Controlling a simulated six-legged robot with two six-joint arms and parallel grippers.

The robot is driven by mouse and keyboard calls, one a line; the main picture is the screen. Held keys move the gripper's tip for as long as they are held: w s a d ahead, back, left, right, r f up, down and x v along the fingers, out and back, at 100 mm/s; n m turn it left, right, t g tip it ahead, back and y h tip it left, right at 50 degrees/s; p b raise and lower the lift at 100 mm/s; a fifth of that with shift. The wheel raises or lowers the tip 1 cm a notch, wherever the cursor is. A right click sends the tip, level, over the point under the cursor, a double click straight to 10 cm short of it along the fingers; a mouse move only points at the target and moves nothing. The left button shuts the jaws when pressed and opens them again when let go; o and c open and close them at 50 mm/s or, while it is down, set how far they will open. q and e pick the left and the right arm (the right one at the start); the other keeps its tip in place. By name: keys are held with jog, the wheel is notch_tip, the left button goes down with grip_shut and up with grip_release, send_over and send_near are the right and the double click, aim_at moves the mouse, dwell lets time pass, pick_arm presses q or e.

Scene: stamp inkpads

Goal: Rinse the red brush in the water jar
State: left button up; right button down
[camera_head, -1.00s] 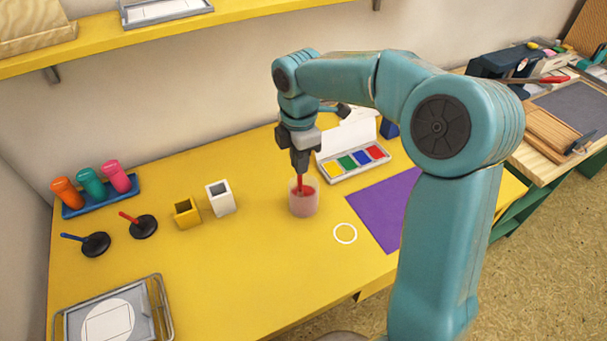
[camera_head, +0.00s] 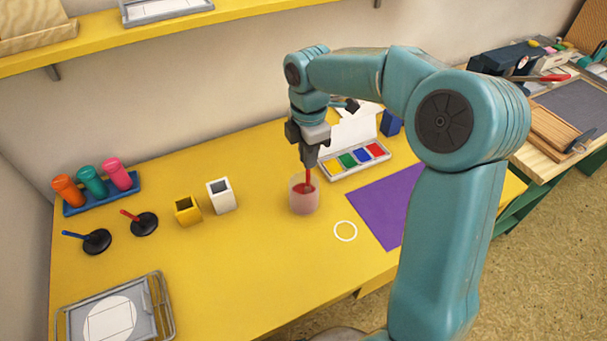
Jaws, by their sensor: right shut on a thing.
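The water jar (camera_head: 304,200) stands on the yellow table, its content tinted pinkish red. My right gripper (camera_head: 308,166) is above the jar, pointing down and shut on the red brush (camera_head: 308,181). The brush hangs roughly upright, with its lower end inside the jar's mouth. The jaws are above the rim and apart from it. The brush tip is hard to make out in the tinted jar. My left gripper is not in view.
An open paint box (camera_head: 352,161) lies behind the jar, right of it. A purple sheet (camera_head: 385,205) and a white ring (camera_head: 345,231) lie to the right. White (camera_head: 221,196) and yellow (camera_head: 187,210) holders stand left. The table's front middle is clear.

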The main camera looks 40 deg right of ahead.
notch_tip(320, 180, up, 10)
jog(key=p, duration=0.9)
jog(key=shift+f, duration=0.15)
dwell(1.1)
notch_tip(320, 180, up, 4)
jog(key=p, duration=0.3)
jog(key=shift+p, duration=0.4)
jog(key=shift+a, duration=0.1)
